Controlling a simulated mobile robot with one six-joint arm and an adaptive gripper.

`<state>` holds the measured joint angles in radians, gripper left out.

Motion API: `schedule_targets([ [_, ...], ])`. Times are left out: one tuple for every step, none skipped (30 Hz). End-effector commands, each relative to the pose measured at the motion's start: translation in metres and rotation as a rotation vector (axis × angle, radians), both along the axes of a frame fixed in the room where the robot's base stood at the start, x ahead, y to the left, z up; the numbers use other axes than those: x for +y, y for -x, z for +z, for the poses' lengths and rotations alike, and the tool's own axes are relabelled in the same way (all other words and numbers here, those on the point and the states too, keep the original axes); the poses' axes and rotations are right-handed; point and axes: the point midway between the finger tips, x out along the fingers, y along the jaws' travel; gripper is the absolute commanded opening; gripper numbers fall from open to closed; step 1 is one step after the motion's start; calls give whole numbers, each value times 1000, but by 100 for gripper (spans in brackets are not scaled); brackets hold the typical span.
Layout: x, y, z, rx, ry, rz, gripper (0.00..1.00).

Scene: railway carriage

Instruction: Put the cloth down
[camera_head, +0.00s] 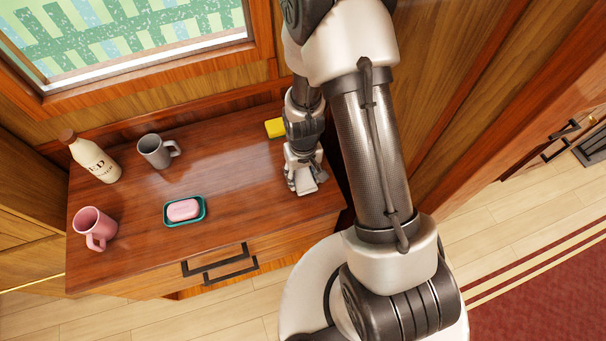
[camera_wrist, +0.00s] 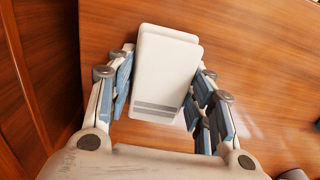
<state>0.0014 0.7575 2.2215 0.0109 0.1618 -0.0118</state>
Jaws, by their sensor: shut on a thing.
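The cloth (camera_wrist: 160,85) is a white folded block with grey stripes at one end. It sits between the two fingers of my gripper (camera_wrist: 167,66) in the wrist view, and the gripper is shut on it. In the head view my gripper (camera_head: 304,178) points down over the right end of the wooden table (camera_head: 235,205). The cloth (camera_head: 307,186) shows there as a small white piece at the fingertips. I cannot tell whether its underside touches the tabletop.
A yellow block (camera_head: 274,128) lies behind my gripper. A teal dish (camera_head: 168,219) with pink soap (camera_head: 184,209), a grey mug (camera_head: 155,151), a pink mug (camera_head: 95,226) and a cream bottle (camera_head: 97,161) stand to the left. Tabletop between dish and gripper is clear.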

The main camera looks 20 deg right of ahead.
Motion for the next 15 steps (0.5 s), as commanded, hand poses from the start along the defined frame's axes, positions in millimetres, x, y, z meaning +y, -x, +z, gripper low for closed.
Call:
schedule_targets([
  [0, 0, -1, 0, 0, 0, 25],
  [0, 0, -2, 0, 0, 0, 25],
  [0, 0, -4, 0, 0, 0, 25],
  [0, 0, -5, 0, 0, 0, 25],
  [0, 0, -3, 0, 0, 0, 50],
  [0, 0, -3, 0, 0, 0, 52],
  [0, 0, -3, 0, 0, 0, 54],
  [0, 0, -3, 0, 0, 0, 56],
  [0, 0, -3, 0, 0, 0, 59],
  [0, 0, -3, 0, 0, 0, 61],
  [0, 0, -3, 0, 0, 0, 63],
  [0, 0, -3, 0, 0, 0, 66],
  [0, 0, -3, 0, 0, 0, 68],
  [0, 0, -3, 0, 0, 0, 68],
  [0, 0, -3, 0, 0, 0, 68],
])
